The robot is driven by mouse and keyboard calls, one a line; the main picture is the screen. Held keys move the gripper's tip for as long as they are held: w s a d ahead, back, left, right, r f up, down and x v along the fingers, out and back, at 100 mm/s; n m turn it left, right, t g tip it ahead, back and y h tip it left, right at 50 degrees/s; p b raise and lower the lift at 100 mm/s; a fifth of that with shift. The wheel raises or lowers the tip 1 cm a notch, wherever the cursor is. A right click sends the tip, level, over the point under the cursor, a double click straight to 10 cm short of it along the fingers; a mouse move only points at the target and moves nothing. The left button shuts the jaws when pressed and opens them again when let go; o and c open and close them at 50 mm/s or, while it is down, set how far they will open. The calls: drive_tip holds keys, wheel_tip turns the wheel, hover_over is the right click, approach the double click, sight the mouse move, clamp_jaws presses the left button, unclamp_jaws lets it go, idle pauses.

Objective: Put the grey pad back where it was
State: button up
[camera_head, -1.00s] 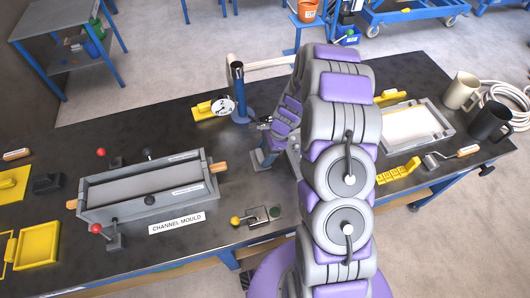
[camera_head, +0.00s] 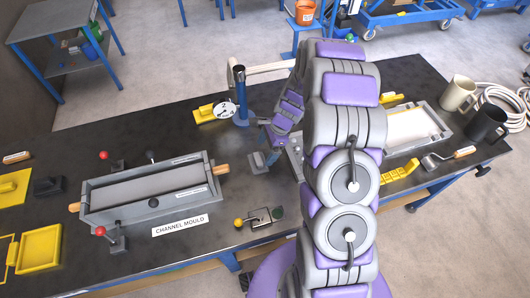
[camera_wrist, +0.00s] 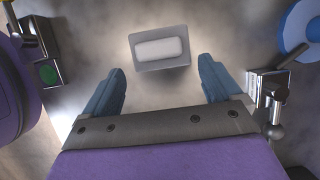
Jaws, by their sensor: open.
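The grey pad (camera_wrist: 143,64), a small grey plate with a pale raised block on top, lies on the dark bench top in the wrist view. It also shows in the head view (camera_head: 257,161), right of the channel mould. My gripper (camera_wrist: 161,72) is open, with a blue finger on each side. The pad lies just beyond the fingertips, centred between them, with nothing held. In the head view my gripper (camera_head: 267,152) is beside the pad, partly hidden by my arm.
The channel mould (camera_head: 150,194) stands to the left. A blue post (camera_head: 240,100) with a dial gauge (camera_head: 225,109) stands behind. A yellow-knobbed clamp (camera_head: 258,219) is in front. A white-filled tray (camera_head: 413,127) and mugs (camera_head: 458,93) are at right.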

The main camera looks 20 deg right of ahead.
drive_tip(key=d+p+v, duration=0.1)
drive_tip(key=v, duration=0.7)
drive_tip(key=s+a+r+n+g+h, duration=0.1)
drive_tip(key=s+a+r+n, duration=0.65)
drive_tip(key=s+r, duration=0.5)
drive_tip(key=s+r+n+h, duration=0.1)
drive_tip(key=s+r+n, duration=0.3)
drive_tip(key=s, duration=0.7)
drive_tip(key=s+r+n+h, duration=0.2)
drive_tip(key=s+n, duration=0.4)
drive_tip(key=s, duration=0.4)
drive_tip(key=shift+s+d+r+g, duration=0.25)
drive_tip(key=shift+s+r+g, duration=0.15)
drive_tip(key=shift+r, duration=0.5)
drive_tip(key=shift+a+n, duration=0.2)
drive_tip(key=shift+n, duration=0.05)
